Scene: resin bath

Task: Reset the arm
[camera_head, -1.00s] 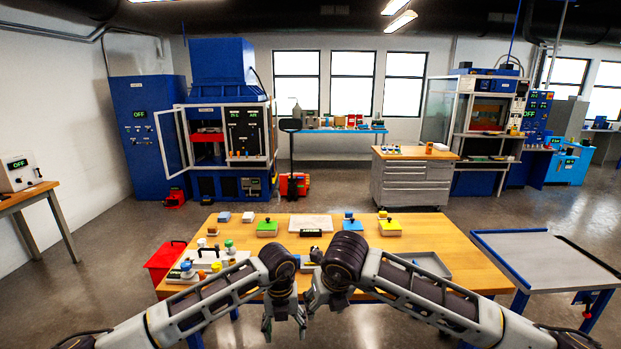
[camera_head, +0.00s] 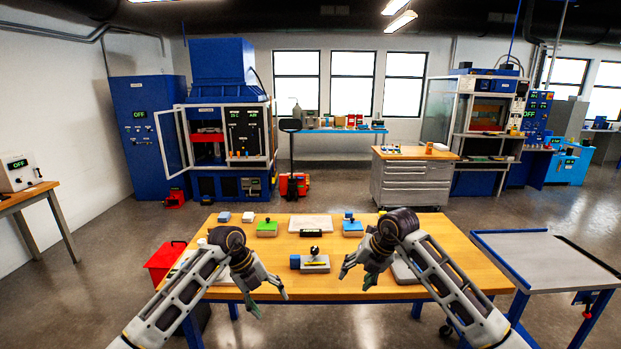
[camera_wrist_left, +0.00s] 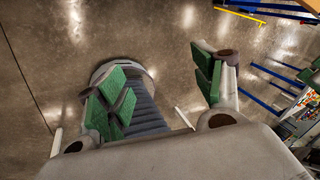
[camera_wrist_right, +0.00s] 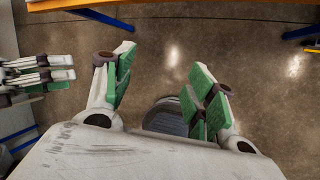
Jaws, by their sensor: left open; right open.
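My left gripper (camera_head: 270,298) is open and empty at the front edge of the wooden table, left of the middle. In the left wrist view its green-padded fingers (camera_wrist_left: 160,95) are spread apart over bare floor. My right gripper (camera_head: 356,275) is open and empty near the table's front edge, right of the middle. In the right wrist view its green-padded fingers (camera_wrist_right: 158,90) are also spread with nothing between them. The two grippers are apart, with a gap between them. My arms hide the table's left and right parts.
The wooden table (camera_head: 460,262) carries a grey fixture (camera_head: 316,264) with a blue block beside it, a green-topped box (camera_head: 267,228), a blue-topped box (camera_head: 352,228) and a pale board (camera_head: 310,223). A red bin (camera_head: 165,260) stands at left, a grey cart (camera_head: 545,262) at right.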

